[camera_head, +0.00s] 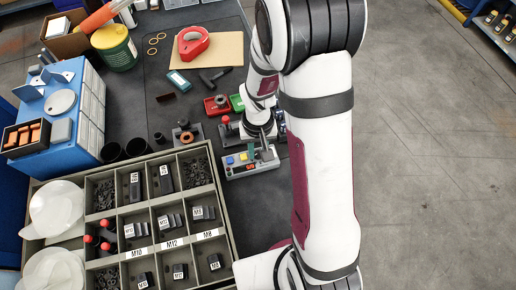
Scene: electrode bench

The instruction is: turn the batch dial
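A small light-grey control panel (238,172) lies on the dark bench just right of the compartment tray. Blue and yellow buttons show on its left part. I cannot make out the batch dial for certain; the right part of the panel is partly covered by my gripper. My gripper (262,152) is at the end of my white arm, over or at the right part of this panel. Its fingers are small and dark here, so I cannot tell whether they are open, shut or touching the panel.
A grey compartment tray (217,231) with labelled small parts stands at the lower left. A blue box (88,120) stands behind it. Small red and green bins (216,104) and a dark fixture with a knob (187,135) sit near my gripper. Bare bench lies below the panel.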

